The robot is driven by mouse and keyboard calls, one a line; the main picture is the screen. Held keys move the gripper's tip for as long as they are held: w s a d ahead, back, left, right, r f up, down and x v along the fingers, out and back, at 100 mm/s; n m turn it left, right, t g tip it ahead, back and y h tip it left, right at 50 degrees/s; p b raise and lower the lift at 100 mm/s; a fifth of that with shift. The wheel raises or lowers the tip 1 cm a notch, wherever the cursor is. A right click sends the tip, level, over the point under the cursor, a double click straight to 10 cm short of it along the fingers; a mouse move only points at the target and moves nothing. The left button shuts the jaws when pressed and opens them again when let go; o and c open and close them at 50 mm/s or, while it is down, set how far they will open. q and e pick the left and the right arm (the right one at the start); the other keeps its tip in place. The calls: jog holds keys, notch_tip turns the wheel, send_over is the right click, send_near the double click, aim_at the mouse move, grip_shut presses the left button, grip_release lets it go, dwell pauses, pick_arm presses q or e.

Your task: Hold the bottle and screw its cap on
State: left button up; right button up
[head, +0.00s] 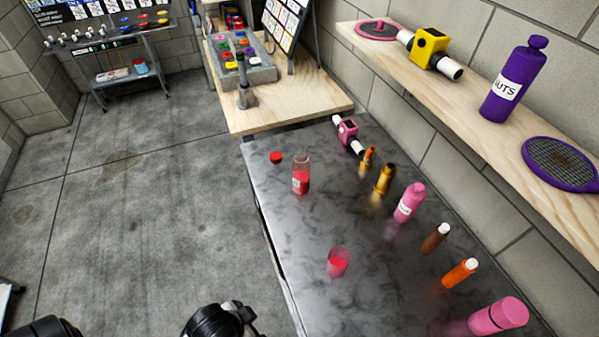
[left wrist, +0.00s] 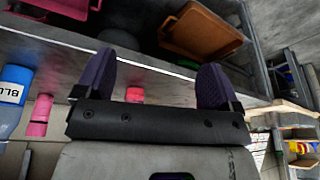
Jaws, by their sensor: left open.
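A clear bottle with red contents and a white label (head: 301,180) stands upright and open-topped on the dark marbled table, near its far left part. A small red cap (head: 276,157) lies on the table just left of and behind it, apart from the bottle. In the left wrist view, my left gripper (left wrist: 157,88) is open, with two dark purple fingertips wide apart and nothing between them in its grip. A small red item (left wrist: 135,95) shows behind the fingers; I cannot tell what it is. My right gripper is not in view.
A clear cup with red contents (head: 338,263) stands nearer on the dark table (head: 275,215). A pink bottle (head: 409,203) and several tubes stand to the right. A wooden shelf (head: 478,88) runs along the wall. The left wrist view shows a blue bottle (left wrist: 12,95) and trays above.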

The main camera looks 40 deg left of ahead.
pick_arm(q)
jog(key=shift+c, duration=0.7)
